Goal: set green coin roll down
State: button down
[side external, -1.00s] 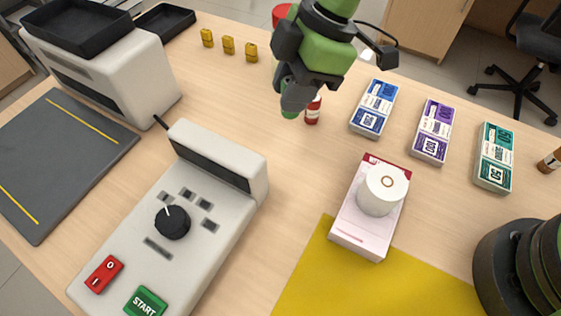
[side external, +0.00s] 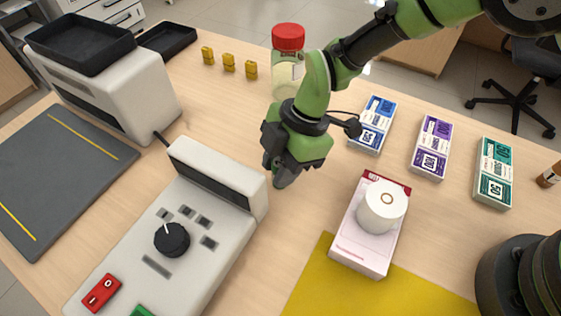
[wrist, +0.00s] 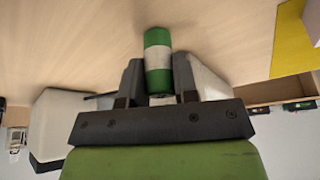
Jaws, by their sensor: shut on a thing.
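The green coin roll (wrist: 157,48), with a white band around its middle, is between the two fingers of my gripper (wrist: 158,82) in the wrist view. The fingers are shut on it, and its green end sticks out beyond them over bare wood. In the side view my gripper (side external: 280,178) points down, low over the counter to the right of the grey machine's display. The roll cannot be made out there, hidden by the gripper. I cannot tell whether the roll touches the counter.
The grey machine (side external: 150,255) with a dial stands at left. A pink-and-white pad (side external: 362,248) with a paper roll (side external: 382,207) on it lies at right by the yellow mat (side external: 375,295). Banknote bundles (side external: 431,147) and a red-lidded jar (side external: 289,60) stand behind. Bare wood surrounds my gripper.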

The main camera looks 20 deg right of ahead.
jog(key=shift+f, duration=0.1)
jog(key=c, duration=0.9)
grip_release()
